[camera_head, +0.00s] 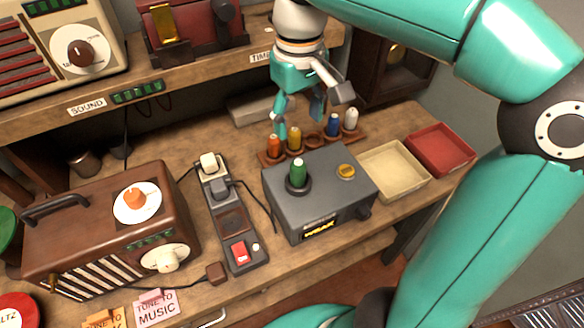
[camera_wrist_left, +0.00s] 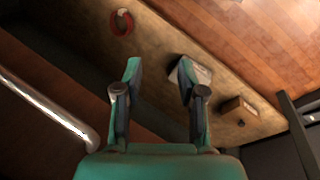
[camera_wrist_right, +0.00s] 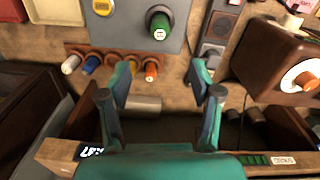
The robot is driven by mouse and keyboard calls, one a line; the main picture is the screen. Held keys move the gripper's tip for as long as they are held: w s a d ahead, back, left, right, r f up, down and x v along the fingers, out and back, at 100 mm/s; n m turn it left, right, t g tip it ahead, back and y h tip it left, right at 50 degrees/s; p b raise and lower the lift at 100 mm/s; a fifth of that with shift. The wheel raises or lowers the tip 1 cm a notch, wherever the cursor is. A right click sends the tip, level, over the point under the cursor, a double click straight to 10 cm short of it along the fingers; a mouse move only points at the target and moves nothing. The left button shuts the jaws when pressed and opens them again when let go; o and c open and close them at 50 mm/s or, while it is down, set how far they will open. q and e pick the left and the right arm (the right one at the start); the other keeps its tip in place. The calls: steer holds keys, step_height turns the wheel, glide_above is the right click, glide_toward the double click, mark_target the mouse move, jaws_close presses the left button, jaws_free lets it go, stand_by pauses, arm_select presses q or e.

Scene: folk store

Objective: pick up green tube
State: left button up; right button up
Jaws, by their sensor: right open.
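The green tube (camera_head: 299,171) stands upright in a round socket on top of a grey tester box (camera_head: 279,201). It also shows in the right wrist view (camera_wrist_right: 160,26), beyond the fingertips. My right gripper (camera_head: 300,112) is open and empty above the back of the bench, behind the tester box and near the tube rack. In the right wrist view its fingers (camera_wrist_right: 162,75) are apart with nothing between them. My left gripper (camera_wrist_left: 157,75) shows only in its own wrist view, with its fingers apart and empty, away from the tester.
A wooden rack (camera_head: 268,158) behind the tester holds orange, yellow, blue and white tubes. A cream tray (camera_head: 421,187) and a red tray (camera_head: 462,162) lie to its right. A power strip (camera_head: 215,203) and brown radio (camera_head: 66,230) stand left. A shelf (camera_head: 203,66) runs behind.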

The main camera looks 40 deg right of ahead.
mark_target(299, 163)
steer(key=f, duration=0.9)
steer(key=shift+s+d+f, duration=0.1)
steer(key=shift+s+f, duration=0.1)
steer(key=shift+f, duration=2.6)
steer(key=c, duration=0.9)
